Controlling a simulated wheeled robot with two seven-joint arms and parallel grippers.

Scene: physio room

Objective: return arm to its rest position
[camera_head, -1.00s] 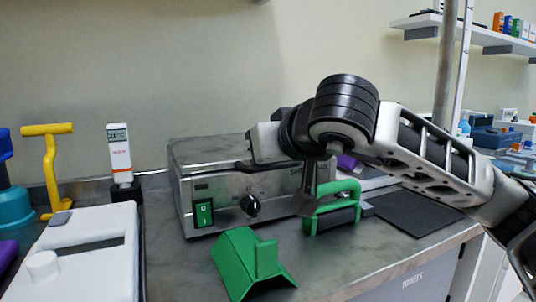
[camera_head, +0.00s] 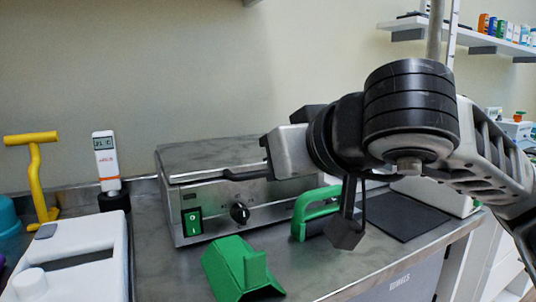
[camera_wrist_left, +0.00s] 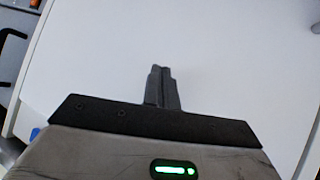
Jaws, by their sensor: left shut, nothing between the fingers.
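My right arm (camera_head: 410,110) comes in from the right in the head view, in front of the bench. Its gripper (camera_head: 240,174) appears as a dark piece at the left end of the arm, in front of the metal box; whether its fingers are apart does not show. My left gripper (camera_wrist_left: 162,75) shows only in the left wrist view. Its fingers are together with nothing between them, against a plain white surface (camera_wrist_left: 230,65).
On the bench are a metal box (camera_head: 210,158) with a green switch, a green wedge-shaped piece (camera_head: 235,268), a green handle (camera_head: 312,203), a white device (camera_head: 75,240), a thermometer (camera_head: 107,160) and a yellow T-handled tool (camera_head: 36,175). The arm hides part of the bench's right side.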

